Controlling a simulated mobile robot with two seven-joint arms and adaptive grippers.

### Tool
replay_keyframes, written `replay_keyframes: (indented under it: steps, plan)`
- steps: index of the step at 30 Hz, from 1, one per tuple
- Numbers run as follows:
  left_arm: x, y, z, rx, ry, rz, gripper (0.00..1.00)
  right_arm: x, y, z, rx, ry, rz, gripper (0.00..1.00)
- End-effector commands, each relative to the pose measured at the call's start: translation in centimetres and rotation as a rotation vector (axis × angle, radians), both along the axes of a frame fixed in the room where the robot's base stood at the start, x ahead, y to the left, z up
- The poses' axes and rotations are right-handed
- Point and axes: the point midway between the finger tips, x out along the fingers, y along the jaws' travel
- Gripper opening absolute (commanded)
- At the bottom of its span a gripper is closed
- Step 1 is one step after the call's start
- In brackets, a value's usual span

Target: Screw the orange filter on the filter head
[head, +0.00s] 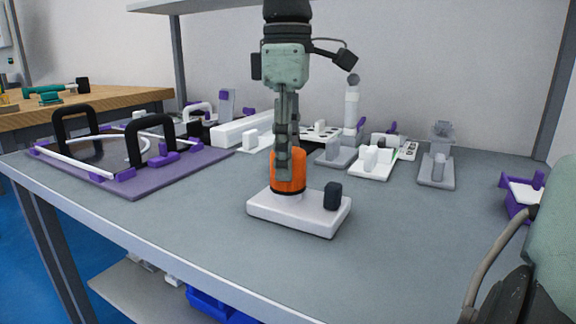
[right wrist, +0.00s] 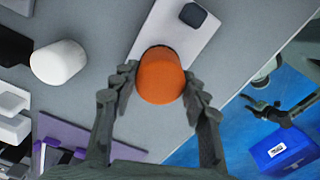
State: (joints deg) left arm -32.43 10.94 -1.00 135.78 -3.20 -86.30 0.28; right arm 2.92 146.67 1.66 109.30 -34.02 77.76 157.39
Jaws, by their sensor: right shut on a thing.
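The orange filter (head: 288,172) stands upright over a white base plate (head: 318,224), with a dark ring at its lower edge. I cannot tell whether it is threaded there, or which part is the filter head. My right gripper (head: 287,165) comes down from above and is shut on the filter. In the right wrist view the filter (right wrist: 161,76) sits between the two fingers (right wrist: 160,88), its orange top facing the camera. In that view, dark jointed parts at the right look like my left gripper (right wrist: 268,108); its jaw state is unclear.
A dark block (head: 333,196) stands on the same base plate. A purple board (head: 135,186) with black handles lies at the left. Several white and grey fixtures, including a tall white cylinder (head: 352,108), stand behind. The grey table (head: 410,240) is clear at the front right.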

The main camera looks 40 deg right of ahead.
Motion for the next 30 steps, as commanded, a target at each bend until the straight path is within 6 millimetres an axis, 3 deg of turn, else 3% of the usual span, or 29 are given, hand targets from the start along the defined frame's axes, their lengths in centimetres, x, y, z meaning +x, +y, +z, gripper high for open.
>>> replay_keyframes:
  steps: [4,5,10,19,27,30]
  plan:
    - [0.0,0.0,0.0,0.0,0.0,0.0,0.66,0.0,0.0,0.0,0.0,0.0,0.002,0.16]
    - [0.0,0.0,0.0,0.0,0.0,0.0,0.66,0.0,0.0,0.0,0.0,0.0,0.002,0.48]
    - [0.0,0.0,0.0,0.0,0.0,0.0,0.66,0.0,0.0,0.0,0.0,0.0,0.003,0.69]
    - [0.0,0.0,0.1,0.0,0.0,0.0,0.66,0.0,0.0,0.0,0.001,0.001,0.027,0.69]
    - [0.0,0.0,1.3,0.0,0.0,0.0,0.66,0.0,0.0,0.2,0.003,0.0,0.443,0.69]
    - [0.0,0.0,1.3,0.0,0.0,0.0,0.66,0.0,0.0,0.1,0.001,0.0,0.52,0.69]
